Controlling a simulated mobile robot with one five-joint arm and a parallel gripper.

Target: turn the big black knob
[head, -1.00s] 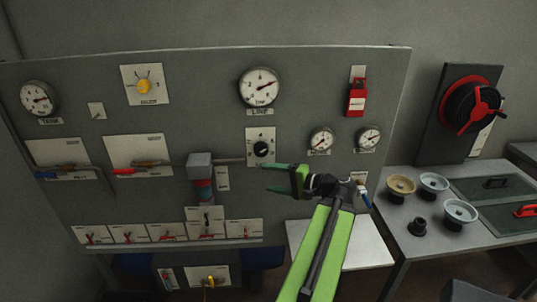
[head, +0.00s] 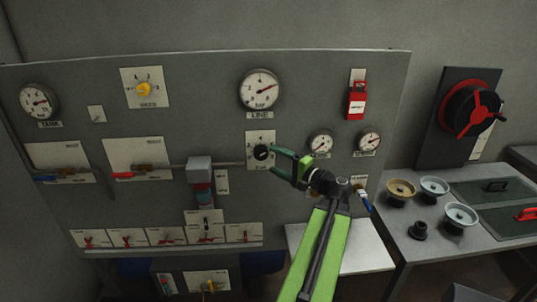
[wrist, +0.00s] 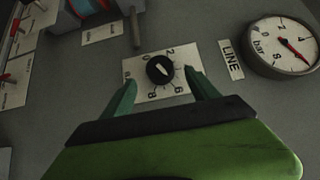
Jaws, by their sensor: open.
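The black knob (head: 261,153) sits on a white numbered plate (head: 260,140) in the middle of the grey panel, below a round gauge. In the wrist view the knob (wrist: 160,70) has a white pointer line and its plate shows numbers around it. My green gripper (head: 283,161) is just in front of the plate, at the knob's right in the head view. Its jaws are open, and in the wrist view its two fingertips (wrist: 160,78) stand on either side of the knob. I see a gap between each finger and the knob.
The line gauge (head: 260,90) is above the knob. A grey block on a pipe (head: 200,172) is to its left, and a red lockout box (head: 356,100) is to its upper right.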

